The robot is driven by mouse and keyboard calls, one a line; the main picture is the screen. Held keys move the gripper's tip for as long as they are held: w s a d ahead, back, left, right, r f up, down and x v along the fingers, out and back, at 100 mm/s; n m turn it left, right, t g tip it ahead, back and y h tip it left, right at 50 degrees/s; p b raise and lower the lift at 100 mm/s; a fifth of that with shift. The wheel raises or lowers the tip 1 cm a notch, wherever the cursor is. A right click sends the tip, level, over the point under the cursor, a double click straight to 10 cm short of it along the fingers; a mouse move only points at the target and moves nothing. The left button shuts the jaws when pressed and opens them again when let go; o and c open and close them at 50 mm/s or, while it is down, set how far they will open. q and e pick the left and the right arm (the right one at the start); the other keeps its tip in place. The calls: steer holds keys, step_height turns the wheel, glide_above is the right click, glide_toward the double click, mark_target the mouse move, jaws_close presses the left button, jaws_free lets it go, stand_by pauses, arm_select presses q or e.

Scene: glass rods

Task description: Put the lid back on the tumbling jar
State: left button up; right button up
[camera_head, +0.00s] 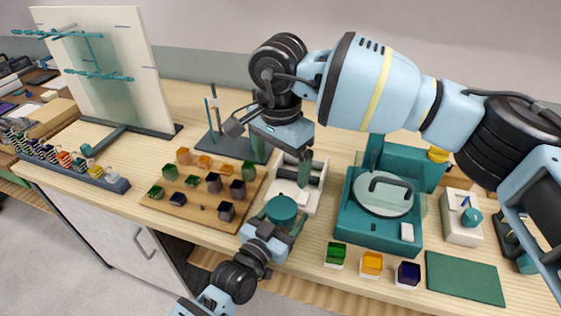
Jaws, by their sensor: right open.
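A teal round piece (282,208), which looks like the jar's lid or capped top, is at the tip of my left gripper (277,222), at the front edge of the white roller stand (309,197). The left fingers appear closed around its sides. I cannot tell whether the jar body is beneath it, since the gripper hides that part. My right gripper (281,160) is open and empty, its fingers pointing down above the back of the roller stand. I cannot make out a separate jar and lid.
A wooden board (165,201) with several coloured glass cubes lies left. A teal machine (347,227) with a round disc stands right. Green, amber and blue cubes (372,263) sit along the front edge beside a green mat (464,278). A thin rod stand (217,135) is behind.

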arm_select(q)
steer(key=o, duration=0.4)
steer(key=shift+c, duration=0.2)
steer(key=v, duration=0.6)
steer(key=shift+s+a+f, duration=0.1)
steer(key=shift+s, duration=0.1)
steer(key=shift+s+a, duration=0.35)
steer(key=shift+s, duration=0.25)
arm_select(e)
steer(key=shift+f, duration=0.5)
